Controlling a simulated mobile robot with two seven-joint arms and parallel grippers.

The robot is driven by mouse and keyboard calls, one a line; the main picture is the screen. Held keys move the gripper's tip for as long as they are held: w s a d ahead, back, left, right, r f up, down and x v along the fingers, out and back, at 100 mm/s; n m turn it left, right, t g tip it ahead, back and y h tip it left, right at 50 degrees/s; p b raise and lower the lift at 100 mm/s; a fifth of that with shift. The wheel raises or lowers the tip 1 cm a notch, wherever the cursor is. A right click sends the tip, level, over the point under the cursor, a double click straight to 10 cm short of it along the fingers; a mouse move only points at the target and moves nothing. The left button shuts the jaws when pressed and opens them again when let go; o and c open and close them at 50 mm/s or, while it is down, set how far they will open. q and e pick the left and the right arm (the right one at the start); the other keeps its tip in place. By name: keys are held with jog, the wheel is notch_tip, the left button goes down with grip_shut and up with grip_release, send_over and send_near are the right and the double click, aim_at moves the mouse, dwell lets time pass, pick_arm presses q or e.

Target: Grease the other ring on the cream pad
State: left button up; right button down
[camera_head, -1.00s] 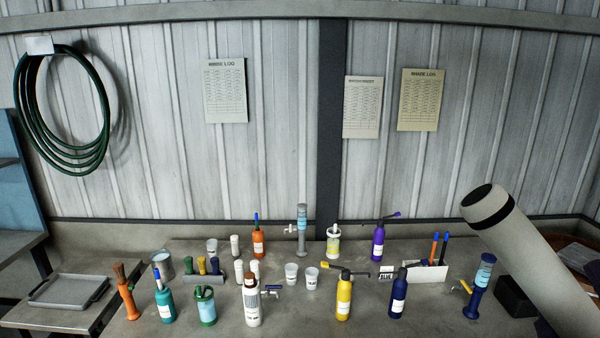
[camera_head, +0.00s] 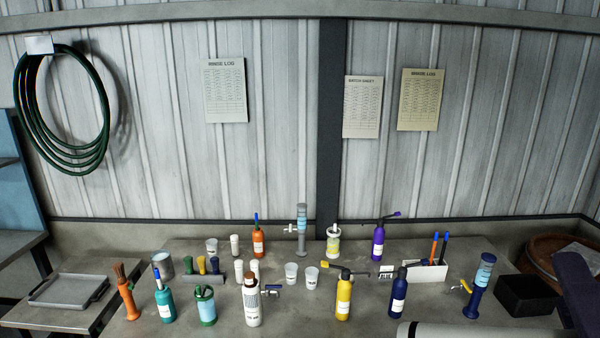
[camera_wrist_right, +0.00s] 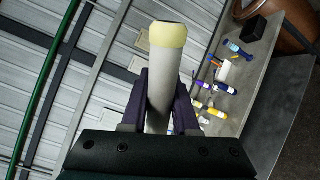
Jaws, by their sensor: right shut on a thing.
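My right gripper (camera_wrist_right: 165,82) is shut on a white rod (camera_wrist_right: 157,105) in the right wrist view. The rod stands out between the two dark purple fingers and has a cream-coloured band near its dark far end. It appears held in the air, clear of the bench. I cannot make out a ring or a cream pad on the bench in either view. In the head view a pale cylinder (camera_head: 480,331) is cut off by the bottom edge; I cannot tell whether it is the rod or part of my arm. My left gripper is out of view.
The bench (camera_head: 290,322) holds several bottles, including a yellow one (camera_head: 343,297) and a navy one (camera_head: 398,295). A blue column (camera_head: 481,285) and a black box (camera_head: 527,296) stand at right. A grey tray (camera_head: 68,291) is at left.

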jog(key=shift+n, duration=0.8)
jog(key=n, duration=1.2)
